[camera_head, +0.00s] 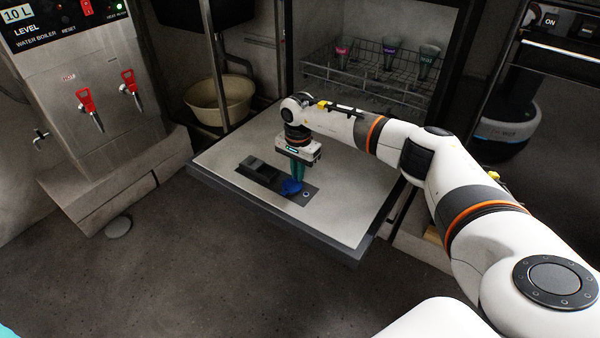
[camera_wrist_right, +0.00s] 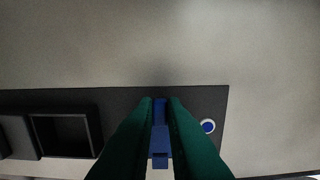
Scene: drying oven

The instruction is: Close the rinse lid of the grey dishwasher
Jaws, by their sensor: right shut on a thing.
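The grey dishwasher's door (camera_head: 340,205) is folded down flat, and a dark dispenser panel (camera_head: 247,178) is set in its inner face. The blue rinse lid (camera_head: 291,188) stands up from the right part of this panel. My right gripper (camera_head: 297,178) points down over the panel, with its green fingers shut on the blue lid. In the right wrist view the lid (camera_wrist_right: 160,145) shows as a narrow blue strip between the fingers (camera_wrist_right: 160,110). The fingers hide much of it and the place below it.
A wire rack (camera_head: 370,85) with several glasses stands inside the open dishwasher. A water boiler (camera_head: 85,85) with red taps is at the left, and a beige bowl (camera_head: 218,100) stands behind the door. A blue round mark (camera_wrist_right: 208,126) lies right of the fingers.

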